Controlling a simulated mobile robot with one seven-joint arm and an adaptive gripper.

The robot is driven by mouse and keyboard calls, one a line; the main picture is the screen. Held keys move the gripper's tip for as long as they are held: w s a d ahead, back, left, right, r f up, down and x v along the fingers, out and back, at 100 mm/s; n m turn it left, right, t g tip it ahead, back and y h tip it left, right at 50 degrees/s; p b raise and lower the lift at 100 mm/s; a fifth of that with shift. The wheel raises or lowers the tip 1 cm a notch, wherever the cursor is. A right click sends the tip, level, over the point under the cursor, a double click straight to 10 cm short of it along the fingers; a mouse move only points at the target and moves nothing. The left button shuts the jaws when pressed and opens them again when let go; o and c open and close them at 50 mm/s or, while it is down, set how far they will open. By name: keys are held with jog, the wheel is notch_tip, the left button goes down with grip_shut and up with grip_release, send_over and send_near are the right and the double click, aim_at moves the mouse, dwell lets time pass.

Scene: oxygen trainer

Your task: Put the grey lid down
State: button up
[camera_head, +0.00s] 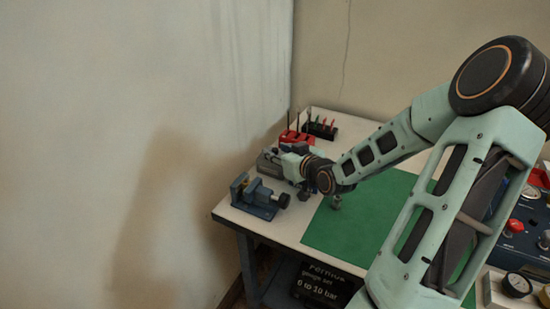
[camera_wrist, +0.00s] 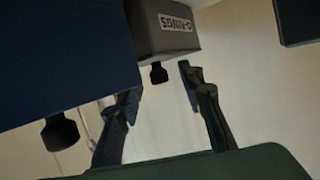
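A grey box-shaped thing (camera_wrist: 172,42) with a white label shows at the top of the wrist view. Its label reads upside down there. A black knob (camera_wrist: 158,73) sticks out from its lower picture edge, apparently the lid's handle. I cannot tell the lid from the box body. The grey box (camera_head: 268,164) also shows at the table's left back in the head view, partly hidden by my arm. My gripper (camera_wrist: 158,80) has its two fingers spread, with the knob in the gap between the tips and no visible contact. In the head view the fingers are mostly hidden.
A blue vise (camera_head: 257,196) stands at the table's left front. A dark blue block (camera_wrist: 60,60) with a black knob is close by in the wrist view. A red holder (camera_head: 295,138) and a black tool rack (camera_head: 321,129) stand behind. The green mat (camera_head: 345,235) has free room.

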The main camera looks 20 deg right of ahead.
grip_shut()
jog(key=shift+r, duration=0.1)
dwell(0.3)
